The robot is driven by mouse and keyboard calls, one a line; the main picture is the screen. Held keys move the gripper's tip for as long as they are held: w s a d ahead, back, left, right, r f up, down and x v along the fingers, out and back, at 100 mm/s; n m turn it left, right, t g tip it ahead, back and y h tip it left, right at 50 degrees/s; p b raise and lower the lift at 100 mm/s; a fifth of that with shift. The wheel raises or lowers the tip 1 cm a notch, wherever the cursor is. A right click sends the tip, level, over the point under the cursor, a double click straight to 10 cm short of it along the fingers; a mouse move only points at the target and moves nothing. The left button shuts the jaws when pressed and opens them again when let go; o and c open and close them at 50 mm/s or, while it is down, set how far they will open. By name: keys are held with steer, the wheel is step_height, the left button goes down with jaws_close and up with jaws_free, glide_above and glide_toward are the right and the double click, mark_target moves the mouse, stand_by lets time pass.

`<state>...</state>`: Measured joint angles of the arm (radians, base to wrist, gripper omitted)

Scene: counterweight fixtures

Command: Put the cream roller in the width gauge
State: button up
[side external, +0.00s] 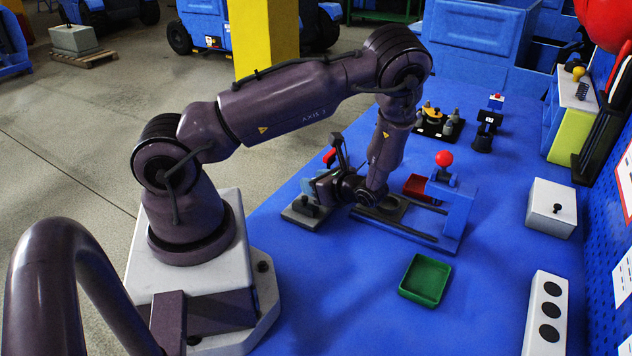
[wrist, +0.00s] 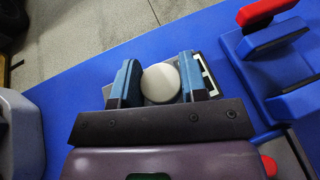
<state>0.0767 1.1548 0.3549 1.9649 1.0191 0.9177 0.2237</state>
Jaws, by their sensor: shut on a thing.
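The cream roller (wrist: 161,83) shows its round pale end in the wrist view, between the two blue fingers of my gripper (wrist: 158,84). The gripper is shut on it. In the side view my gripper (side external: 312,188) is low over the left part of the blue table, and the roller is hidden there. Under the fingers lies a grey plate (side external: 299,217), with a pale, dark-marked strip (wrist: 207,75) beside the right finger in the wrist view. This may be the width gauge, but I cannot tell for sure. Whether the roller touches it is also unclear.
A blue fixture with a red lever (wrist: 268,12) stands right of the fingers in the wrist view. A blue slide fixture (side external: 455,215) with a red ball, a green tray (side external: 425,279) and a white box (side external: 551,207) stand to the right. The front middle of the table is clear.

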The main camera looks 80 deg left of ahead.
steer(key=shift+f, duration=0.7)
steer(key=o, duration=0.7)
steer(key=shift+c, duration=0.2)
steer(key=shift+r, duration=0.55)
steer(key=v, duration=1.1)
steer(key=s+d+r+n+t+h, duration=0.3)
steer(key=d+r+n+t+h, duration=0.1)
steer(key=r, duration=0.5)
steer(key=s+d+r+n+t+h, duration=0.3)
steer(key=d+r+n+t+h, duration=0.1)
steer(key=r, duration=0.5)
steer(key=s+d+r+n+t+h, duration=0.3)
steer(key=d+r+n+t, duration=0.1)
steer(key=r, duration=0.5)
steer(key=shift+s+d+h, duration=0.3)
steer(key=shift+d+h, duration=0.1)
steer(key=shift+d, duration=0.35)
steer(key=shift+r, duration=0.1)
